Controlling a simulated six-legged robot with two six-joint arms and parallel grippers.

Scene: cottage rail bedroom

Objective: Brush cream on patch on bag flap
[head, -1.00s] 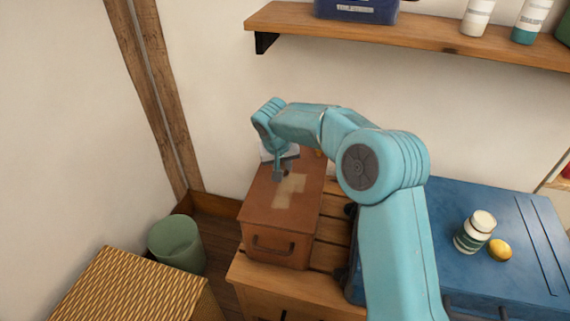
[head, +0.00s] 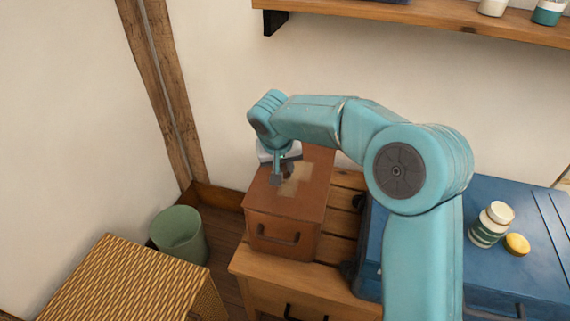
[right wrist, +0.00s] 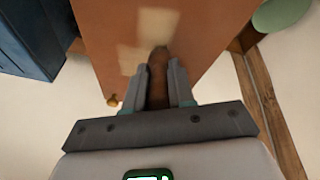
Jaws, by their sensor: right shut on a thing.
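The bag (head: 268,216) is a brown box-like case with a dark handle on its front. Its flat top carries a pale, blocky patch (head: 298,179), also seen in the right wrist view (right wrist: 158,24). My right gripper (head: 277,176) is over the bag's top, just left of the patch in the head view. In the right wrist view it is shut on a brown brush (right wrist: 157,82), whose far end points at the patch's edge. I cannot tell whether the brush touches the surface. A green and white jar (head: 490,225) stands on the blue chest. My left gripper is not in view.
The bag sits on a slatted wooden stand (head: 335,262). A blue chest (head: 545,275) is at right, with a yellow round thing (head: 517,244) beside the jar. A green bin (head: 180,237) and woven basket (head: 120,280) are at left. A wall shelf (head: 420,17) is above.

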